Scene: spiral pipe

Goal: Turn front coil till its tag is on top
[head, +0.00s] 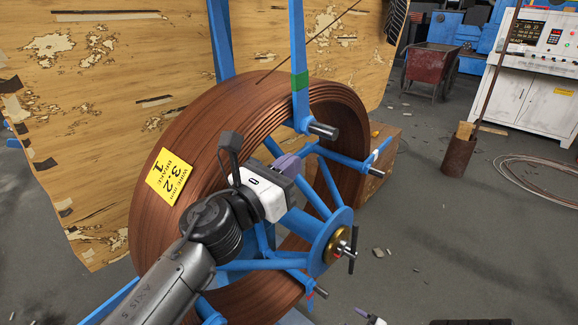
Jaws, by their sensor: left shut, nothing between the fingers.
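The front coil (180,131) is a ring of brown wire on a blue spoked reel (330,235). Its yellow tag (171,176) with black print sits on the left part of the outer rim, tilted, below the coil's top. My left gripper (291,164) is shut and empty, its purple fingertips in front of the coil's open middle. My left wrist and arm cover part of the coil's lower left. I cannot tell whether the fingers touch the coil or a spoke. A bit of my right gripper (362,313) shows at the bottom edge; its jaws cannot be made out.
A worn wooden panel (90,120) is behind. A brass hub with a handle (340,245) sticks out in front.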

